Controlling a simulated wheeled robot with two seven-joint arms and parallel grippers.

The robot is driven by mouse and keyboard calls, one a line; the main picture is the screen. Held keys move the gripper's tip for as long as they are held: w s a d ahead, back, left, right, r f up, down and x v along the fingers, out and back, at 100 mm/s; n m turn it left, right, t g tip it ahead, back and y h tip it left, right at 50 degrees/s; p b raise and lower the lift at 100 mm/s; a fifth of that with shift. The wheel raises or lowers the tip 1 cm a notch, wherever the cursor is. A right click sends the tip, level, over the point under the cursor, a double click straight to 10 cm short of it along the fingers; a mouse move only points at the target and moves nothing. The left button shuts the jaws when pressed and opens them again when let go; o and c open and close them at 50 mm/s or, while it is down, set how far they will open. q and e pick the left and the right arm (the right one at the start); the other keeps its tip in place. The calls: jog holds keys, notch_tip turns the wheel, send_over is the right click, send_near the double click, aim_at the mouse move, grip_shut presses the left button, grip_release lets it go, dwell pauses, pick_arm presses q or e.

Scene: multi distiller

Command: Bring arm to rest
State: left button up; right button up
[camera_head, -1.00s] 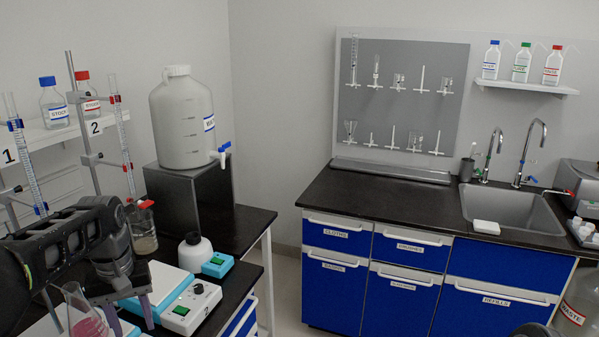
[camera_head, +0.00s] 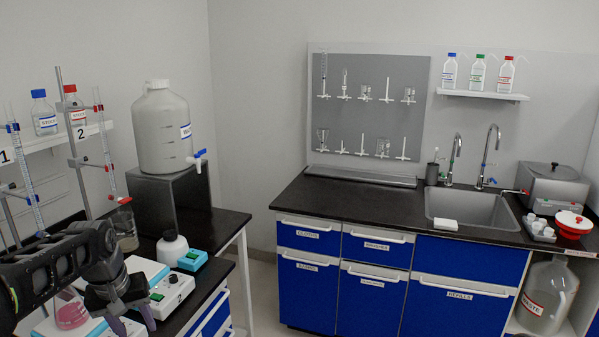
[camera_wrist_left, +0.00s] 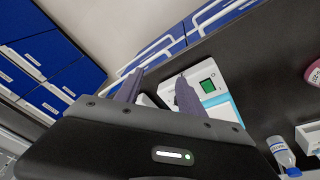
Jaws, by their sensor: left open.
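My left arm (camera_head: 55,262) comes in from the left over the dark bench. Its left gripper (camera_head: 132,328) points down in front of the white and blue stirrer labelled 2 (camera_head: 165,292). In the left wrist view the two purple-grey fingers of my left gripper (camera_wrist_left: 155,90) stand apart with nothing held between them. The stirrer with its green display (camera_wrist_left: 208,88) shows beyond them. A flask with pink liquid (camera_head: 72,312) stands at the lower left, partly behind my arm. My right gripper does not show.
Burettes on stands (camera_head: 105,150), a beaker (camera_head: 125,230), a white bottle (camera_head: 172,248) and a large carboy (camera_head: 163,125) stand around the bench. A sink (camera_head: 470,205) is in the far counter. Open floor lies between bench and counter.

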pick_arm(q)
jog(key=w+d+f+m+t+h, duration=0.1)
jog(key=w+d+f, duration=0.1)
jog(key=d+f, duration=0.25)
jog(key=w+d+f+m+t, duration=0.1)
jog(key=w+d+f, duration=0.2)
jog(key=f, duration=0.2)
jog(key=s+d+f+h, duration=0.1)
jog(key=s+d+f, duration=0.2)
jog(key=d+f, duration=0.4)
jog(key=s+d+f+h, duration=0.1)
jog(key=s+d+f, duration=0.25)
jog(key=f, duration=0.45)
jog(key=s+d+f+g, duration=0.1)
jog(key=s+d+f, duration=0.2)
jog(key=s, duration=0.5)
jog(key=s+d+f+g, duration=0.1)
jog(key=s+d+f, duration=0.3)
jog(key=s+f, duration=0.2)
jog(key=s+d+f+m+g+h, duration=0.1)
jog(key=s+d+f, duration=0.3)
jog(key=s, duration=0.6)
jog(key=shift+s+d+f+g, duration=0.25)
jog(key=shift+s+f+g, duration=0.05)
jog(key=shift+s+g, duration=0.1)
